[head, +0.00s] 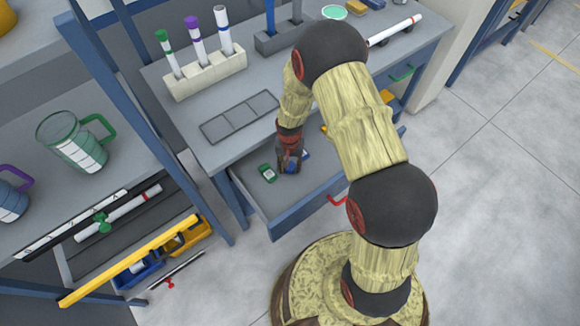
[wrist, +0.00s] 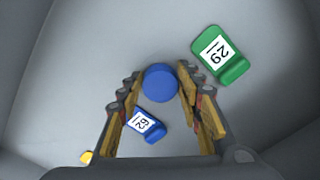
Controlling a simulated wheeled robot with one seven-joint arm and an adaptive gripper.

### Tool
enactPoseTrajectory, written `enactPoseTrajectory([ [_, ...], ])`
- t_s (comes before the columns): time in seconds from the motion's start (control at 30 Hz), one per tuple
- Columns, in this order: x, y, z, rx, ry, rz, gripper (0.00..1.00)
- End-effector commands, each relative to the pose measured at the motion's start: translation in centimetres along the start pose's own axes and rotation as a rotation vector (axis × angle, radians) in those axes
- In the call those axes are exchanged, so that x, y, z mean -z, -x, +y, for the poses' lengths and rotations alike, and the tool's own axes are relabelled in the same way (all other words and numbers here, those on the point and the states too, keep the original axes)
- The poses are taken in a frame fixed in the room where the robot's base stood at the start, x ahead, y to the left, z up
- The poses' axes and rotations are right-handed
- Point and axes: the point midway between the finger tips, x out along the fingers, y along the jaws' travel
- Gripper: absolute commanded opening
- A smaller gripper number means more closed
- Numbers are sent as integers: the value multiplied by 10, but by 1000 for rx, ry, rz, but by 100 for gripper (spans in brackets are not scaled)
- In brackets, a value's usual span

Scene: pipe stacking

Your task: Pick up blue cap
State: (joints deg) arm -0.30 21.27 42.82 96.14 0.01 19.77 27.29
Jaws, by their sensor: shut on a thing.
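The blue cap (wrist: 160,83) is round and sits between the fingertips of my gripper (wrist: 160,80) in the wrist view. My gripper is shut on it, with one finger on each side. In the head view my gripper (head: 289,166) reaches down into an open drawer (head: 317,182). Some blue shows beside the fingers there, but which blue piece it is I cannot tell.
A green piece (wrist: 221,57) with a white label lies right of the fingers. A blue labelled piece (wrist: 147,126) lies nearer the palm. A bit of yellow (wrist: 87,157) shows at lower left. Drawer walls surround my gripper; a grey tray (head: 240,117) lies on the tabletop above.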

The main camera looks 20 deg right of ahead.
Motion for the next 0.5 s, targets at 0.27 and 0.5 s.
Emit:
enactPoseTrajectory([
  [0.27,0,6,0,0,0,1,22],
  [0.5,1,38,0,1,0,2,22],
])
